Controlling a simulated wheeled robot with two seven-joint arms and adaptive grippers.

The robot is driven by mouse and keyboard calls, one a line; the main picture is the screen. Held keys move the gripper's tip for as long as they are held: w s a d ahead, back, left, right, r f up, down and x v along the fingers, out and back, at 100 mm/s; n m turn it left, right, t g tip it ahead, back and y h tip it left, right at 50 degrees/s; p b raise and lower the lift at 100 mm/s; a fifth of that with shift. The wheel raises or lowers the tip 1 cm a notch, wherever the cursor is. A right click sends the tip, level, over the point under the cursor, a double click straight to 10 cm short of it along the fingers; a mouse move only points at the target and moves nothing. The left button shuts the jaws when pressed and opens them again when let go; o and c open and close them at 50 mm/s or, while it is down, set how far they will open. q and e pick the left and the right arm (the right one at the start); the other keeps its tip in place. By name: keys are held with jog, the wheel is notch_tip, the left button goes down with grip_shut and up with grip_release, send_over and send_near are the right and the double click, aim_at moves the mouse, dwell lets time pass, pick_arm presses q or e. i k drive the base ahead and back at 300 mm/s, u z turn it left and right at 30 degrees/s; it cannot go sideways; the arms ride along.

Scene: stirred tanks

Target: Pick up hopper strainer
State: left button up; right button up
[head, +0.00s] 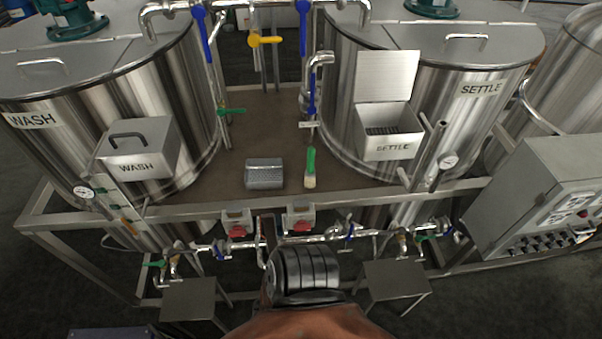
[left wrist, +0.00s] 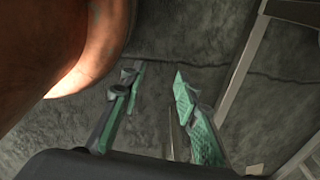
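A small grey metal box with a perforated-looking front, which looks like the hopper strainer (head: 264,174), sits on the brown platform between the two tanks in the head view. The SETTLE hopper (head: 388,147) on the right tank has its lid up, and a dark slotted insert shows inside. The WASH hopper (head: 138,150) on the left tank has its lid shut. My left gripper (left wrist: 156,88) shows in the left wrist view with its green-padded fingers apart and nothing between them, over dark floor. It does not show in the head view. My right gripper is in neither view.
A green-handled brush (head: 310,168) stands just right of the box. The platform's front rail (head: 180,213), red-handled boxes (head: 238,226) and valve pipes run below. Two small stools (head: 190,299) stand in front, and a control cabinet (head: 540,205) is at right.

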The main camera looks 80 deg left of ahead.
aim_at(261, 174)
jog(key=z, duration=0.05)
jog(key=i, duration=0.45)
jog(key=u, duration=2.45)
